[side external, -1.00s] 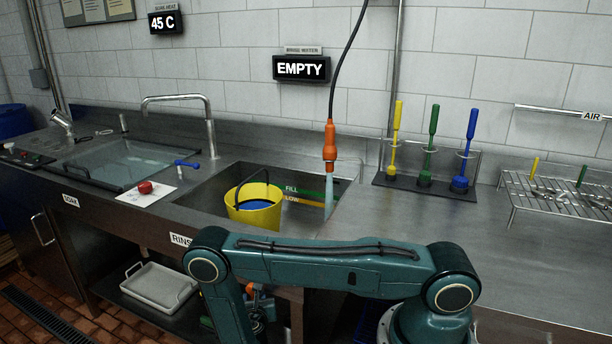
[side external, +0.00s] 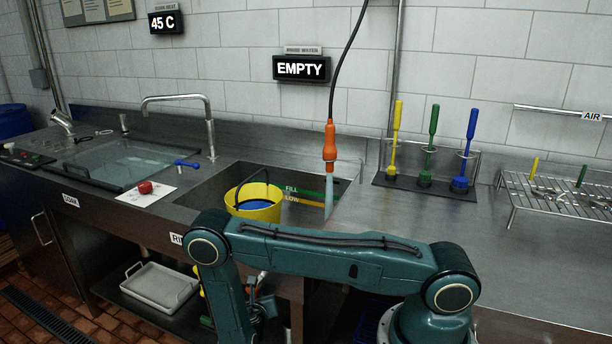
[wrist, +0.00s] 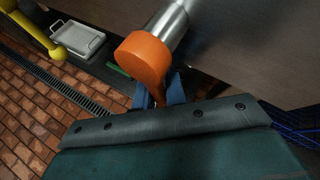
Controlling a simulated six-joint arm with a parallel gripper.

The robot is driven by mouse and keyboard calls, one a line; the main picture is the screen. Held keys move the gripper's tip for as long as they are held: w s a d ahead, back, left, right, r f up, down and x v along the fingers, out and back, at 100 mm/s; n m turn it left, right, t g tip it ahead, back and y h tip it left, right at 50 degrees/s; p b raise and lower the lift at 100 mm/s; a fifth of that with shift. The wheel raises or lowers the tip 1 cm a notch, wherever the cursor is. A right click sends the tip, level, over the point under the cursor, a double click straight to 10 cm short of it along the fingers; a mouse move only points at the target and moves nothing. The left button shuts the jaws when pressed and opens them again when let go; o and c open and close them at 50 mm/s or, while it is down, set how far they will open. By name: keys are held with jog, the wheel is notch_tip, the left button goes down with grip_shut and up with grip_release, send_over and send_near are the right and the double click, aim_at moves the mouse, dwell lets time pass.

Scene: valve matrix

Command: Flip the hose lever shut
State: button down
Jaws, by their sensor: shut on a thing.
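An orange lever (wrist: 147,62) with a rounded head sits at the end of a shiny metal pipe (wrist: 172,22) in the wrist view. Its narrow handle points down toward my gripper (wrist: 160,98). The blue fingers stand on both sides of the handle and are shut on it. In the side external view my gripper is under the front of the sink counter, mostly hidden behind my own arm, and the lever cannot be made out clearly there. An orange spray nozzle (side external: 330,140) hangs on a black hose above the rinse sink.
A yellow bucket (side external: 258,204) stands in the rinse sink (side external: 215,190). A grey tray (side external: 161,287) lies on the lower shelf, and a yellow pipe (wrist: 30,33) runs at the wrist view's upper left. A sign reads EMPTY (side external: 301,68).

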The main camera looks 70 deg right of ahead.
jog(key=shift+s+r+n+g+y, duration=0.25)
jog(key=shift+s+n+g, duration=0.55)
jog(key=shift+g, duration=0.4)
jog(key=c, duration=1.5)
grip_release()
jog(key=shift+o, duration=0.2)
jog(key=shift+d, duration=0.1)
